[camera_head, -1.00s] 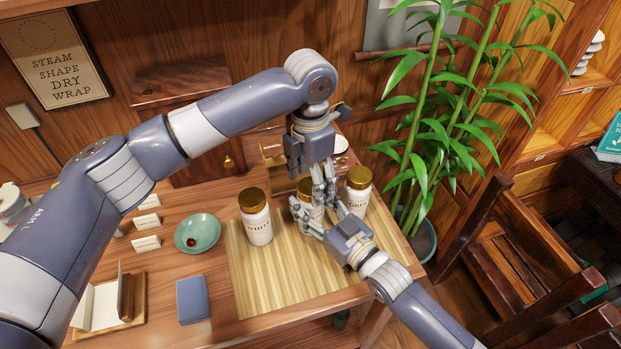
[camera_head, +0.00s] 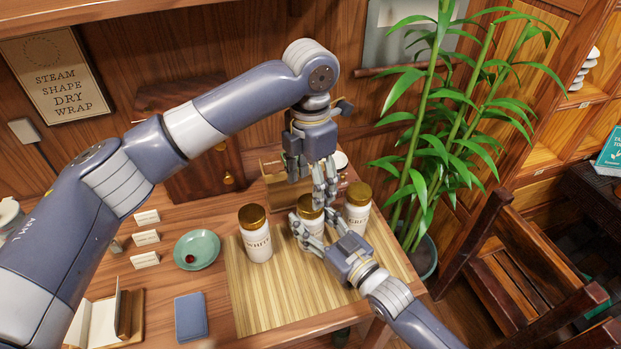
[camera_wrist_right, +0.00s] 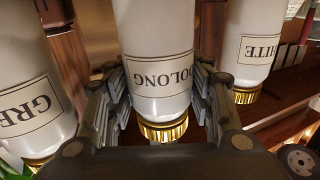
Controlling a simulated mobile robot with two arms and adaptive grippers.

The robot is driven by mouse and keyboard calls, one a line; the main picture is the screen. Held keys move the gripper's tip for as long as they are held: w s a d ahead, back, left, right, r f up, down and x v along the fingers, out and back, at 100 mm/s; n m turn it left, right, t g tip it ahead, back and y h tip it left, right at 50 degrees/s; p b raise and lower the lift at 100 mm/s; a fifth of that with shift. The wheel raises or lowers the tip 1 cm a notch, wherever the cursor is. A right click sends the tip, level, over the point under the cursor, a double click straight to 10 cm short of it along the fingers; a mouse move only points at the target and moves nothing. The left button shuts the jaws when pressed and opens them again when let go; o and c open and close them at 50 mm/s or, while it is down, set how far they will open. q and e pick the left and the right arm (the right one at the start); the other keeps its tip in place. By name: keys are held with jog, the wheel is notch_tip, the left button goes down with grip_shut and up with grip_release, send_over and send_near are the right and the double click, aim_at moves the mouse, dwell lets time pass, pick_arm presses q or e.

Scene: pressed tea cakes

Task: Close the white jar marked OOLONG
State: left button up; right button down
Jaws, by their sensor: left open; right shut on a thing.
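The white OOLONG jar (camera_head: 311,222) stands on the bamboo mat between two similar jars, its gold lid (camera_head: 309,205) on top. My right gripper (camera_head: 315,238) is shut around its body; the right wrist view shows a finger on each side of the OOLONG jar (camera_wrist_right: 160,75), with the lid (camera_wrist_right: 164,130) at its mouth. I cannot tell whether the lid is fully seated. My left gripper (camera_head: 325,190) is open above and just behind the lid, its fingers pointing down. The OOLONG label is hidden in the head view.
The WHITE jar (camera_head: 255,240) stands left and the GREEN jar (camera_head: 356,215) close on the right, both gold-lidded. The bamboo mat (camera_head: 270,295) is bare in front. A green dish (camera_head: 212,247) and a blue booklet (camera_head: 191,318) lie left. A plant (camera_head: 440,150) stands right.

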pick_arm(q)
jog(key=n, duration=0.4)
jog(key=shift+r+n, duration=0.15)
jog(key=shift+n, duration=0.25)
jog(key=n, duration=0.3)
jog(key=shift+r, duration=0.1)
jog(key=n, duration=0.6)
jog(key=shift+r+n, duration=0.2)
jog(key=shift+n, duration=0.2)
jog(key=n, duration=0.6)
jog(key=shift+r, duration=0.2)
jog(key=n, duration=0.5)
jog(key=shift+r, duration=0.15)
jog(key=n, duration=0.3)
jog(key=shift+r+n, duration=0.1)
jog(key=shift+n, duration=0.2)
jog(key=n, duration=0.4)
jog(key=shift+r+n, duration=0.15)
jog(key=shift+n, duration=0.25)
jog(key=n, duration=0.6)
jog(key=shift+r, duration=0.2)
jog(key=n, duration=0.5)
jog(key=shift+r, duration=0.15)
jog(key=n, duration=0.5)
jog(key=shift+r, duration=0.2)
jog(key=shift+f, duration=0.1)
